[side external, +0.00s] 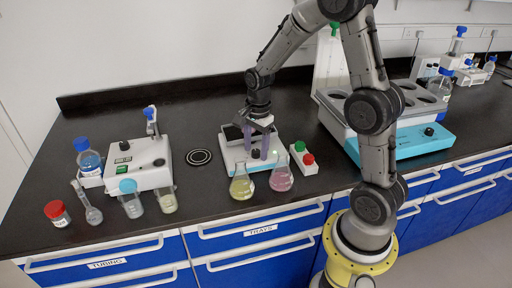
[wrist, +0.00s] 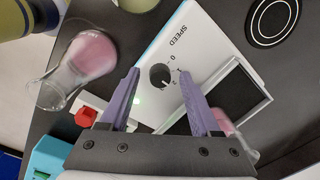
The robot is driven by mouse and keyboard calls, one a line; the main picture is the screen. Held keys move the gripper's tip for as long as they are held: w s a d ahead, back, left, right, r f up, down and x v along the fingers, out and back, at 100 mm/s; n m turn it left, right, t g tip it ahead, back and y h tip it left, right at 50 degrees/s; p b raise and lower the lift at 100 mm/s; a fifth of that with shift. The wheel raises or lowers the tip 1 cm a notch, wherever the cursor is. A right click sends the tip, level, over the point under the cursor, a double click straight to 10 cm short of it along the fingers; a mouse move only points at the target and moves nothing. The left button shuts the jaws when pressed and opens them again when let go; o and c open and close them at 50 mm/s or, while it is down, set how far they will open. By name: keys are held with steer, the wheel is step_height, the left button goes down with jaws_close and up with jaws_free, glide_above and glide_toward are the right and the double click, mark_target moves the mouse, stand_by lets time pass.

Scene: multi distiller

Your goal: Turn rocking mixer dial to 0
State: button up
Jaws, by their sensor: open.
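The rocking mixer (side external: 233,160) is a white box on the black bench, with a dark top pad, below my gripper in the side view. In the wrist view its white face (wrist: 193,57) carries the word SPEED and the marks 0, 1 and 2. The dark round dial (wrist: 161,77) sits beside these marks. A pale pointer line on it appears to face the 2. My gripper (wrist: 160,73) is open, its two purple fingers on either side of the dial with gaps visible. I cannot tell the height gap.
A yellow flask (side external: 241,187) and a pink flask (side external: 281,179) stand close in front of the mixer. A blue-fronted bath (side external: 405,142) stands farther right.

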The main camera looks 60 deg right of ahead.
jaws_close()
steer(key=shift+n, duration=0.3)
stand_by(0.3)
steer(key=n, duration=0.3)
steer(key=shift+r+n, duration=0.1)
steer(key=shift+n, duration=0.3)
steer(key=n, duration=0.4)
steer(key=shift+y, duration=0.3)
steer(key=n, duration=0.5)
steer(key=shift+d, duration=0.1)
steer(key=shift+n, duration=2.2)
